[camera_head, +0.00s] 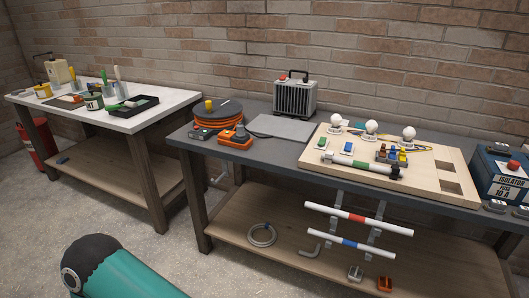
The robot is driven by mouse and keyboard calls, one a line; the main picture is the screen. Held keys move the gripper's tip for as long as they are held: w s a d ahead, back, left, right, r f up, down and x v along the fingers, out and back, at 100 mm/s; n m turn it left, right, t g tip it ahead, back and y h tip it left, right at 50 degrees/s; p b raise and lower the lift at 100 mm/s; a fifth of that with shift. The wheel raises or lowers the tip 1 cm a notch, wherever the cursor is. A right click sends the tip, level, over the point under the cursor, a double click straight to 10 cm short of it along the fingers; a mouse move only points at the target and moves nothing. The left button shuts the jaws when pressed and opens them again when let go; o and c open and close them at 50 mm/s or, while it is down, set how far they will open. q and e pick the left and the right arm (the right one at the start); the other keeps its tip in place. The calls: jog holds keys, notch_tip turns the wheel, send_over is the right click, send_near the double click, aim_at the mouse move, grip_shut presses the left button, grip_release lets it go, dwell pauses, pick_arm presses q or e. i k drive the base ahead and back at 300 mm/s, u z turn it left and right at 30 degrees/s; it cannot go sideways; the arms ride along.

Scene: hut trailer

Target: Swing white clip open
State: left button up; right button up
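Several small clip-like blocks are in view, and I cannot tell for sure which is the white clip. Two small pale blocks, one with a green top (322,142) and one with a blue top (347,147), stand on the wooden board (438,153). A pale grey-white block (356,273) lies on the lower shelf beside an orange block (385,284). They are too small to tell whether any lever is open. Neither gripper is in view. A teal and black link at the bottom left looks like part of my arm.
A white-topped table (163,116) stands left.

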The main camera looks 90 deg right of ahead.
aim_at(329, 154)
jog(key=u, duration=0.1)
jog(key=i, duration=1.4)
jog(key=z, duration=2.4)
jog(key=i, duration=0.25)
jog(key=z, duration=1.9)
jog(key=k, duration=0.6)
jog(key=z, duration=0.4)
jog(key=i, duration=1.6)
jog(key=u, duration=0.45)
